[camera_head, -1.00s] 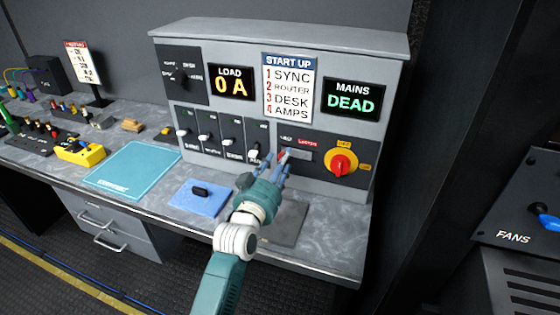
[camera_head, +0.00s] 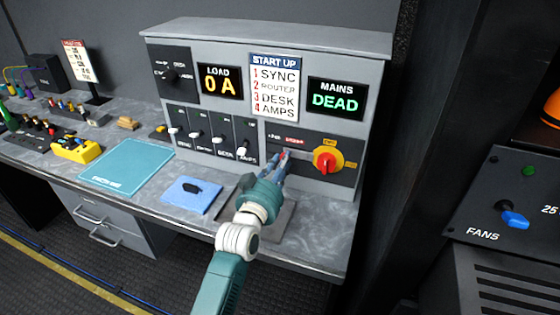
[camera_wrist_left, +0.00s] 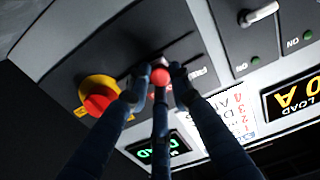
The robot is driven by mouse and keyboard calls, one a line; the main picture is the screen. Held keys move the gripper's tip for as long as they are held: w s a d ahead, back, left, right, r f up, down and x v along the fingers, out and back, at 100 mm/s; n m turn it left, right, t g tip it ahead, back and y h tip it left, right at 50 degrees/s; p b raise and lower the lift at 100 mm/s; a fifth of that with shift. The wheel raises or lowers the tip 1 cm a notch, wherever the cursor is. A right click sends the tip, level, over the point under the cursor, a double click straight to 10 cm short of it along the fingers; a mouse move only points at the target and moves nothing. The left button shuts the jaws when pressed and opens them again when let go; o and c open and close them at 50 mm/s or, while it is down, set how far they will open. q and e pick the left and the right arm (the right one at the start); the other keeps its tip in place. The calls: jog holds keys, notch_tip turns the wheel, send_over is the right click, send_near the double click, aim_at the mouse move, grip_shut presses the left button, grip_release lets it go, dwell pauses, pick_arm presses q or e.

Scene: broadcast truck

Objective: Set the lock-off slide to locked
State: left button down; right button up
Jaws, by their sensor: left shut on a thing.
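The lock-off slide sits on the dark lower-right panel of the grey console, left of the red and yellow rotary switch (camera_head: 328,160). Its red knob (camera_wrist_left: 160,76) shows between my fingers in the left wrist view. My left gripper (camera_head: 284,158) is shut on this knob, with its fingers reaching up to the panel. In the head view the fingers hide most of the slide. The knob is near the red right-hand label (camera_head: 294,140). I cannot tell whether it is at the end of its slot. My right gripper is not in view.
Several breaker levers (camera_head: 219,140) stand in a row left of the slide. The mains display (camera_head: 335,96) reads DEAD, and the load display (camera_head: 220,82) reads 0 A. A blue pad (camera_head: 190,196) lies on the desk. A fans panel (camera_head: 505,210) stands at the right.

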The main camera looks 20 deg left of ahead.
pick_arm(q)
jog(key=shift+d, duration=0.85)
jog(key=shift+a+f, duration=0.1)
jog(key=shift+a, duration=0.25)
jog(key=c, duration=1.5)
grip_release()
jog(key=shift+d, duration=0.1)
jog(key=shift+c, duration=0.2)
jog(key=s, duration=1.2)
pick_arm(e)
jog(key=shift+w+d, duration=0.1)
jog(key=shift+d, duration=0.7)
